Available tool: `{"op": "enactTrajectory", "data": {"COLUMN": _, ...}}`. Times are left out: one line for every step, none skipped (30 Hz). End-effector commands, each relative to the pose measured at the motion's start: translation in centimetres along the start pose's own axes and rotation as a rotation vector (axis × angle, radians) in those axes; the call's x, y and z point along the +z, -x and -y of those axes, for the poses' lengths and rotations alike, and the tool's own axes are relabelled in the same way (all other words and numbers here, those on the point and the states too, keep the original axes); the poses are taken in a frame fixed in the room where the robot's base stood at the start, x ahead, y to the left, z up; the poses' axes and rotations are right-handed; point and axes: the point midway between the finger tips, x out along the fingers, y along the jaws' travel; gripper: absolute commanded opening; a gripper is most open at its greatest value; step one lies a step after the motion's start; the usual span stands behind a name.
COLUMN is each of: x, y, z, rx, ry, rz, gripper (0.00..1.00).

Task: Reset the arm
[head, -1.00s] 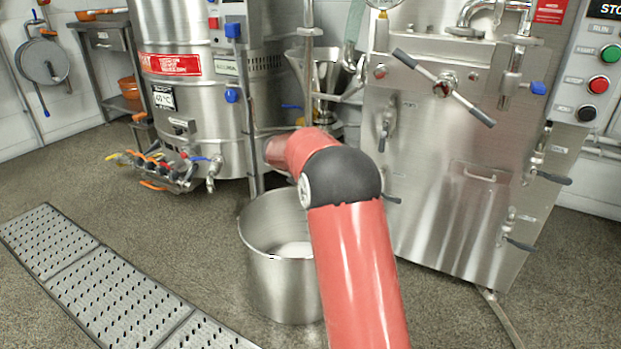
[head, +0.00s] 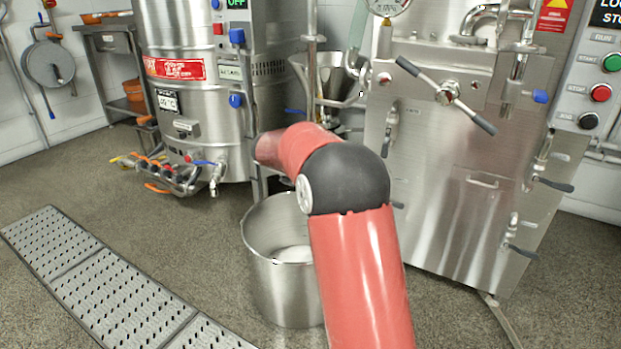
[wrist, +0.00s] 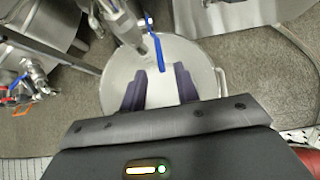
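My red arm with its dark joint reaches forward in the head view and hides my gripper there. In the wrist view my gripper (wrist: 160,88) shows its two dark purple fingers apart, with a clear gap and nothing between them. It is over the open steel pot (wrist: 110,92), and a blue lever handle (wrist: 157,50) on a steel valve lies just beyond the fingertips. In the head view the pot (head: 268,290) stands on the floor, partly hidden by my arm, with something white inside.
A round steel tank (head: 195,100) with hoses and valves stands behind left. A steel cabinet (head: 465,215) with a crossbar handle (head: 447,93) stands right. A perforated floor grate (head: 120,300) lies front left. The floor between grate and tank is clear.

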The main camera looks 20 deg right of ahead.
Motion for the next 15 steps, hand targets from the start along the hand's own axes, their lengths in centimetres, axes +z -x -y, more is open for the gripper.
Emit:
{"op": "enactTrajectory", "data": {"x": 0.13, "y": 0.78, "z": 0.00, "rx": 0.001, "ry": 0.000, "rz": 0.001, "gripper": 0.31}}
{"op": "enactTrajectory", "data": {"x": 0.11, "y": 1.04, "z": 0.00, "rx": 0.000, "ry": 0.000, "rz": 0.001, "gripper": 0.31}}
{"op": "enactTrajectory", "data": {"x": 0.06, "y": 1.30, "z": 0.00, "rx": 0.000, "ry": 0.000, "rz": 0.000, "gripper": 0.31}}
{"op": "enactTrajectory", "data": {"x": 0.02, "y": 1.45, "z": -0.01, "rx": 0.000, "ry": 0.001, "rz": 0.000, "gripper": 0.31}}
{"op": "enactTrajectory", "data": {"x": 0.00, "y": 1.56, "z": 0.00, "rx": 0.000, "ry": 0.001, "rz": 0.000, "gripper": 0.31}}
{"op": "enactTrajectory", "data": {"x": -0.03, "y": 1.65, "z": 0.00, "rx": 0.000, "ry": 0.001, "rz": 0.000, "gripper": 0.31}}
{"op": "enactTrajectory", "data": {"x": -0.04, "y": 1.68, "z": 0.00, "rx": 0.000, "ry": 0.001, "rz": 0.000, "gripper": 0.31}}
{"op": "enactTrajectory", "data": {"x": -0.04, "y": 1.69, "z": 0.00, "rx": 0.000, "ry": 0.001, "rz": 0.000, "gripper": 0.31}}
{"op": "enactTrajectory", "data": {"x": -0.05, "y": 1.69, "z": 0.01, "rx": 0.000, "ry": 0.001, "rz": 0.000, "gripper": 0.31}}
{"op": "enactTrajectory", "data": {"x": -0.05, "y": 1.67, "z": 0.01, "rx": 0.000, "ry": 0.001, "rz": 0.000, "gripper": 0.31}}
{"op": "enactTrajectory", "data": {"x": -0.05, "y": 1.67, "z": 0.00, "rx": 0.000, "ry": 0.001, "rz": 0.000, "gripper": 0.31}}
{"op": "enactTrajectory", "data": {"x": -0.04, "y": 1.66, "z": 0.01, "rx": 0.000, "ry": 0.001, "rz": 0.000, "gripper": 0.31}}
{"op": "enactTrajectory", "data": {"x": -0.04, "y": 1.66, "z": 0.01, "rx": 0.000, "ry": 0.001, "rz": 0.000, "gripper": 0.31}}
{"op": "enactTrajectory", "data": {"x": -0.04, "y": 1.66, "z": 0.01, "rx": 0.000, "ry": 0.001, "rz": 0.000, "gripper": 0.31}}
{"op": "enactTrajectory", "data": {"x": -0.03, "y": 1.65, "z": 0.01, "rx": 0.000, "ry": 0.001, "rz": 0.000, "gripper": 0.31}}
